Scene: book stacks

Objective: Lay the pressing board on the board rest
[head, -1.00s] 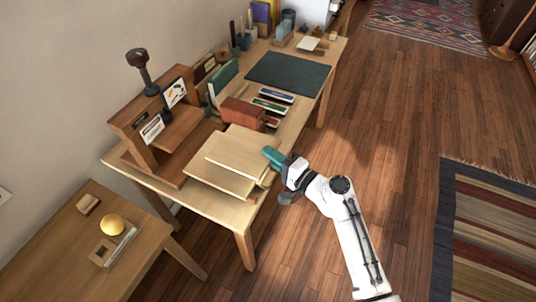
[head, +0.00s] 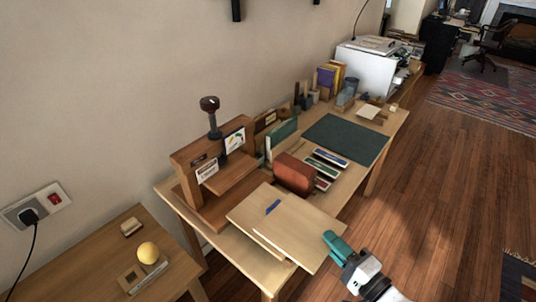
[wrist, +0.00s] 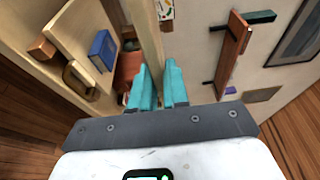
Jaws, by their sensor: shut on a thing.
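The pressing board (head: 305,232) is a flat, pale wooden board. My gripper (head: 330,240) has its teal fingers shut on the board's right edge. In the wrist view the board (wrist: 148,38) shows nearly edge-on between the fingers. I cannot tell which piece is the board rest.
A wooden screw press (head: 212,160) stands to the left. A red-brown block (head: 294,174), book-like strips (head: 326,164) and a green mat (head: 346,138) lie behind. A lower side table (head: 100,262) holds a yellow ball (head: 148,252). Open floor lies to the right.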

